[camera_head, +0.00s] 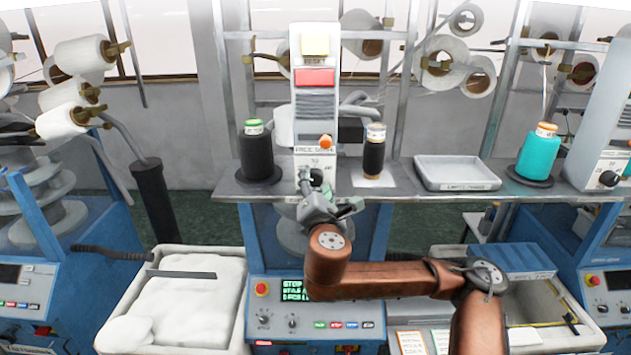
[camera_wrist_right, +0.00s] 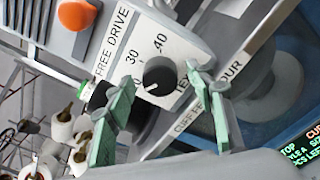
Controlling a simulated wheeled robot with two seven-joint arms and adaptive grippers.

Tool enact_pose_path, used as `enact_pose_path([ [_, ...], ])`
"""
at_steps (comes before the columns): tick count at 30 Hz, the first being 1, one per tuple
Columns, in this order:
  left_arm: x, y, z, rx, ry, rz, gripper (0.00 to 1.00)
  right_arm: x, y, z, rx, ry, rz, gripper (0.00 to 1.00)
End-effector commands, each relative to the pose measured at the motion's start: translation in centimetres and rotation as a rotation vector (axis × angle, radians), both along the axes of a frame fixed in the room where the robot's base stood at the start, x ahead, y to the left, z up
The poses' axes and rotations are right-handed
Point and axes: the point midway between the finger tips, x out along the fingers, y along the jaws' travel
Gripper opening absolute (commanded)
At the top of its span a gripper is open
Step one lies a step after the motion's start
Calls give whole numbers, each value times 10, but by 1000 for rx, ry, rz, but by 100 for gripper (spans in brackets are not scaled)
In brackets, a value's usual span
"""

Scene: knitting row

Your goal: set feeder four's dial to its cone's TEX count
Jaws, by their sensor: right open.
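The dial is a black round knob (camera_wrist_right: 159,76) on a white plate in the right wrist view, with 30 and 40 printed near it and part of "TEX" visible. A strip beside it ends in "FOUR". My right gripper (camera_head: 318,194) is open in front of the white post (camera_head: 314,100) in the head view. Its green fingers (camera_wrist_right: 161,78) stand on either side of the knob in the wrist view; I cannot tell whether they touch it. A black cone (camera_head: 256,155) stands left of the post and a narrower black one (camera_head: 374,157) right of it. Their label figures are unreadable. My left gripper is out of view.
An orange knob (camera_head: 326,141) sits above the dial on the post. A grey tray (camera_head: 456,186) and a teal cone (camera_head: 538,155) stand farther right on the shelf (camera_head: 398,191). A control panel (camera_head: 335,322) and a white-filled bin (camera_head: 128,300) lie below.

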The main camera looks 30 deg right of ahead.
Motion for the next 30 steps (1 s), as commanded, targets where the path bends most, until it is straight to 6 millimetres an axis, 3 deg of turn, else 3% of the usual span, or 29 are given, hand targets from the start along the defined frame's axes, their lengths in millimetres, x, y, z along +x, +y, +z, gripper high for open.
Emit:
enact_pose_path([
  [6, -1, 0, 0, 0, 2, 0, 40, 0, 0, 0, 0, 0, 0, 49],
  [24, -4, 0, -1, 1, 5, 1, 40, 0, 0, 0, 0, 1, 1, 7],
  [30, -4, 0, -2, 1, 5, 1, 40, 0, 0, -1, 11, -6, 1, 7],
])
